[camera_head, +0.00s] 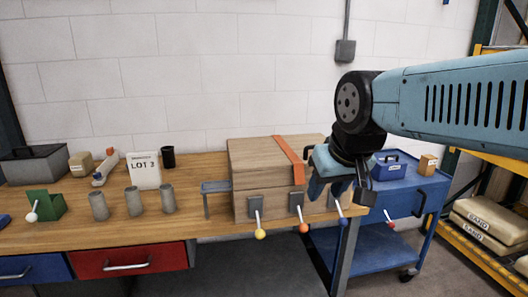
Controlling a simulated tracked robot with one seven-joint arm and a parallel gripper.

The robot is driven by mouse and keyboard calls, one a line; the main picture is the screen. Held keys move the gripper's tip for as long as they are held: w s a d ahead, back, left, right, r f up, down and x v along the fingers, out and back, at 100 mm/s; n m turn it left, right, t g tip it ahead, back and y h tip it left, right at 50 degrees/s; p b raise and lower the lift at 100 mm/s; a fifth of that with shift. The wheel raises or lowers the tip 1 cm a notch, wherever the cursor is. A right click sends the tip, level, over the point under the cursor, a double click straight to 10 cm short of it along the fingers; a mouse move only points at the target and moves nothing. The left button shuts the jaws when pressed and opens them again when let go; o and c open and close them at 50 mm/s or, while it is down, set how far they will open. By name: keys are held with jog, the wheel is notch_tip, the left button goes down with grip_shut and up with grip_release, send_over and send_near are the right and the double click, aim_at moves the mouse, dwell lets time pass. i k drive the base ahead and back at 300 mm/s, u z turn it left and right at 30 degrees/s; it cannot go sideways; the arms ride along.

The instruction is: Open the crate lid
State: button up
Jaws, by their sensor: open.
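The wooden crate (245,186) stands on the right end of the workbench with its lid (262,151) down. An orange strap (288,156) runs over the lid. Levers hang on the crate's front, with a yellow knob (260,234), an orange knob (303,228) and a blue knob (342,221). My gripper (340,190) is open and appears in front of the crate's right end, hiding part of it. I cannot tell whether it touches the crate.
A blue cart (415,197) and a shelf with sandbags (490,217) stand to the right.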

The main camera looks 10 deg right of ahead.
aim_at(273, 161)
jog(key=z, duration=0.35)
jog(key=i, duration=0.9)
jog(key=u, duration=0.25)
